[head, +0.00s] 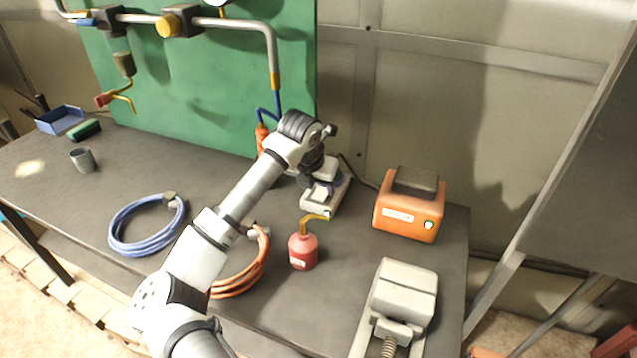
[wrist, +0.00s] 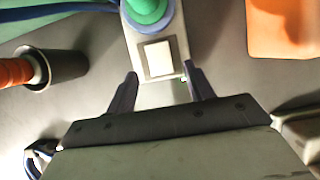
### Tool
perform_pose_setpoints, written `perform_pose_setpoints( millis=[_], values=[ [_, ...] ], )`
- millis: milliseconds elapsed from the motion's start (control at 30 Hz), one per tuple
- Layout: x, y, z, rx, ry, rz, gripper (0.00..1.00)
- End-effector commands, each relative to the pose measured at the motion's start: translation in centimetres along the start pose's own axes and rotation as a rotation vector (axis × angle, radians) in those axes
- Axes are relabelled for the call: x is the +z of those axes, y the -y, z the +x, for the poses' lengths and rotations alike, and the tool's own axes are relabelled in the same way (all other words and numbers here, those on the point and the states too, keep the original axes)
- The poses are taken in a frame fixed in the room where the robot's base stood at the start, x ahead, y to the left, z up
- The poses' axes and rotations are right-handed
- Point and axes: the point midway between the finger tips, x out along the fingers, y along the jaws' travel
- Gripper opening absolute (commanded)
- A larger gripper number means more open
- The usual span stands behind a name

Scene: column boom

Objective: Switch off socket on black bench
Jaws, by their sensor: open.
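The socket (head: 336,199) is a pale block on the dark bench (head: 150,170), toward the back right of centre. In the wrist view the socket (wrist: 179,50) carries a white square rocker switch (wrist: 158,58), with a green and blue round plug (wrist: 149,12) beyond it. A small green spot shows near its close end. My gripper (head: 322,172) is above the socket in the head view and hides part of it. In the wrist view my gripper (wrist: 160,72) is open and empty, its fingertips on either side of the socket's near end. I cannot tell whether they touch it.
An orange box (head: 405,215) stands right of the socket. A red oil can (head: 303,252) and a grey vise (head: 400,290) are in front. Blue (head: 147,225) and orange (head: 245,270) coils lie left. A green board (head: 190,85) with pipes stands behind.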

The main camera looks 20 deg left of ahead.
Motion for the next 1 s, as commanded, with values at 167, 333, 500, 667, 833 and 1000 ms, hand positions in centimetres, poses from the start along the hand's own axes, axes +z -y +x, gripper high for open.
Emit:
perform_pose_setpoints(
  millis=[167, 333, 500, 667, 833, 1000],
  values=[
    [0.1, 0.0, 1.9, -0.002, 0.000, -0.002, 0.53],
    [0.0, 0.0, 2.6, -0.001, 0.001, 0.000, 0.53],
    [0.0, 0.0, 2.6, 0.000, 0.001, 0.000, 0.53],
    [0.0, 0.0, 2.6, -0.001, 0.001, 0.000, 0.37],
    [0.0, 0.0, 2.5, -0.001, 0.001, 0.000, 0.15],
    [0.1, 0.0, 2.5, 0.000, -0.011, 0.001, 0.08]
  ],
)
